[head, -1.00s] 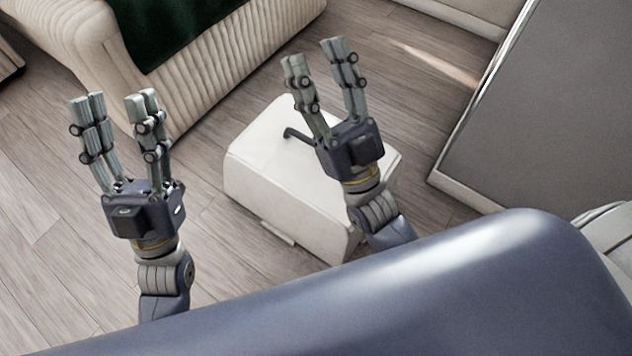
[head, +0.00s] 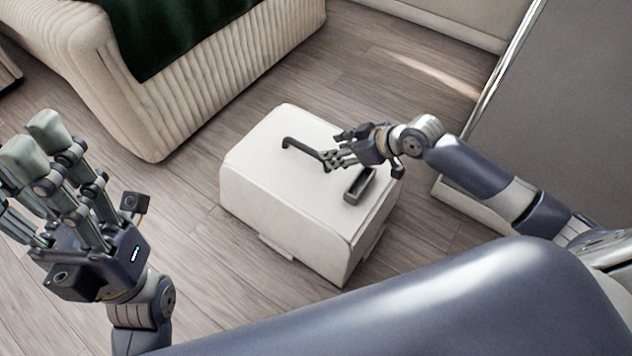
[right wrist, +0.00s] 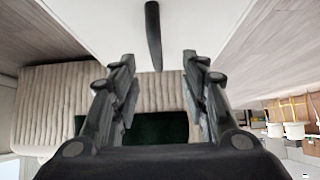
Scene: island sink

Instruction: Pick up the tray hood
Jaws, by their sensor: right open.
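The tray hood appears to be the white box-like piece (head: 262,160) on the wood floor, with a dark bar handle (head: 300,149) on its top. My right gripper (head: 328,160) is open and reaches in from the right, its fingers at the near end of the handle. In the right wrist view the handle (right wrist: 153,35) lies ahead, in line with the gap between the open fingers (right wrist: 155,75). The head view does not show clearly whether they touch it. My left gripper (head: 35,140) is open, empty and raised at the left, away from the hood.
A dark oblong piece (head: 360,186) shows on the white top beside my right gripper. A ribbed cream bench (head: 215,75) with a dark green cloth (head: 165,30) stands behind. A grey panel (head: 570,100) is at the right. The floor left of the box is clear.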

